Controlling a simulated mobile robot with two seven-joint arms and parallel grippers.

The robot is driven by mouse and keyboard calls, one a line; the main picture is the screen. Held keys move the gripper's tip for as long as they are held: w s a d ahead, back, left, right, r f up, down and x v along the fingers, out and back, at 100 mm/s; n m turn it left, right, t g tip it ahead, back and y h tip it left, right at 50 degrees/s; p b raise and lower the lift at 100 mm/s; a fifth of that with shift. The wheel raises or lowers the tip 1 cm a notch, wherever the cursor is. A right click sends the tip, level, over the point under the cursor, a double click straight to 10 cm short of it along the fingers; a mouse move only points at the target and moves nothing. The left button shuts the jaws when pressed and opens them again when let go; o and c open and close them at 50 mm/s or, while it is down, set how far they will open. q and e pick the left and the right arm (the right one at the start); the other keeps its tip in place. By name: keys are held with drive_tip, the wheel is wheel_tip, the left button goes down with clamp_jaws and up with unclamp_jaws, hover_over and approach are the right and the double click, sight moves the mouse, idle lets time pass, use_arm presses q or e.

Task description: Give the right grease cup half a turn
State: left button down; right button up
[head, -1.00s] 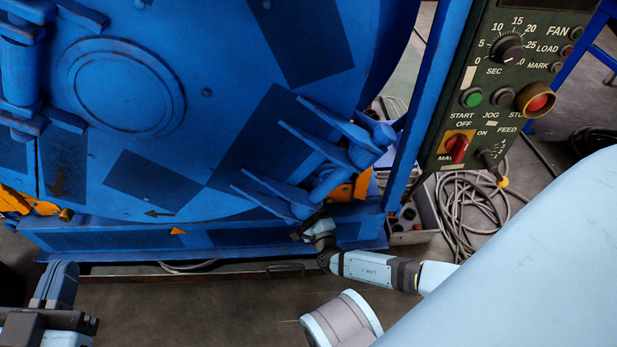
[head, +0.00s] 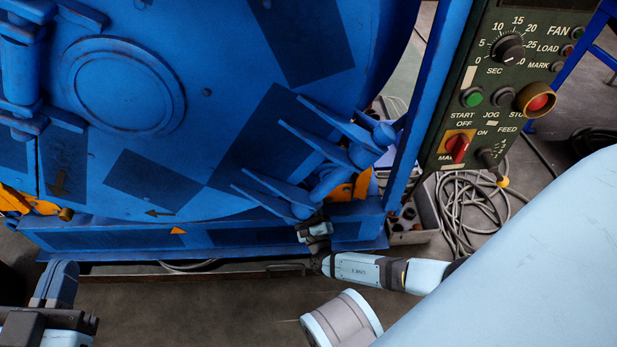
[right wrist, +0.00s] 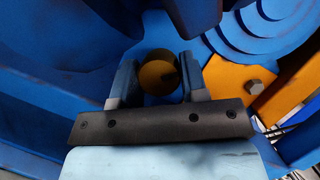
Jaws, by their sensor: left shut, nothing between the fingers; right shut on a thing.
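The right grease cup (right wrist: 158,75) is a round, dull brass cap. In the right wrist view it sits between the two fingers of my right gripper (right wrist: 158,78), which is shut on it. In the head view my right gripper (head: 313,224) is at the lower right edge of the blue drum machine, and it hides the cup there. A second brass cup (head: 66,214) shows at the lower left of the machine, beside an orange bracket. My left gripper (head: 56,284) is at the lower left of the head view, shut and empty, away from the machine.
An orange bracket (right wrist: 243,75) with a bolt is close to the right of my right gripper. Blue door fins (head: 320,150) stick out above it. A control panel (head: 505,85) stands at right. Coiled cable (head: 465,215) lies on the floor below it.

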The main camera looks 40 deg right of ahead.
drive_tip(key=shift+m+h, duration=0.7)
drive_tip(key=shift+m, duration=0.8)
drive_tip(key=o, duration=0.9)
drive_tip(key=shift+s, duration=0.1)
